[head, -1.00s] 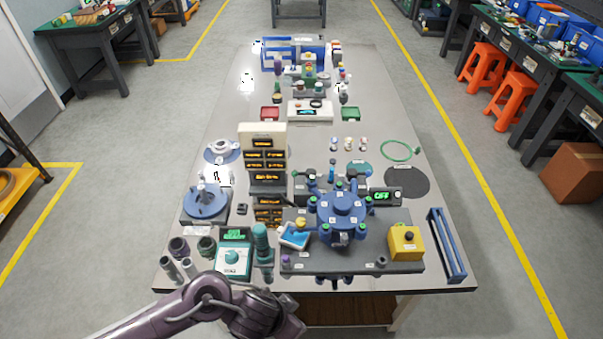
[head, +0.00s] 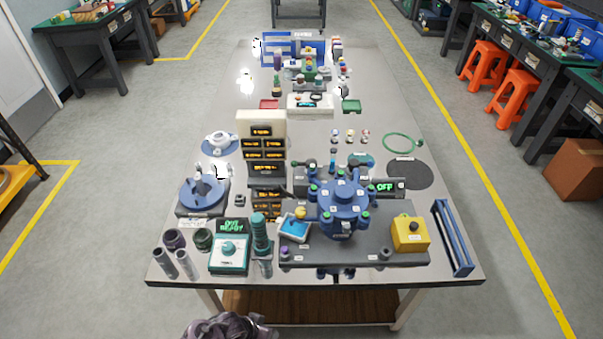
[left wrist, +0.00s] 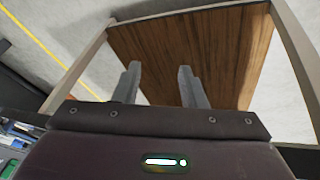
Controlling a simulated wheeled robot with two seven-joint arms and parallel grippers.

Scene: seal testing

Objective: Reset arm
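My left arm (head: 232,328) shows only as a purple-grey link at the bottom edge of the head view, below the table's front edge; its gripper is out of that view. In the left wrist view my left gripper (left wrist: 158,85) has two grey fingers standing apart with nothing between them. Behind them is the wooden lower shelf (left wrist: 200,50) of the table and the grey floor. My right arm and gripper are not in view.
The long grey table (head: 408,118) carries a blue test rig (head: 342,205), a yellow button box (head: 410,233), a display tower (head: 262,125), a blue rack (head: 452,238) and a teal device (head: 229,252). Its front edge lies just beyond my arm.

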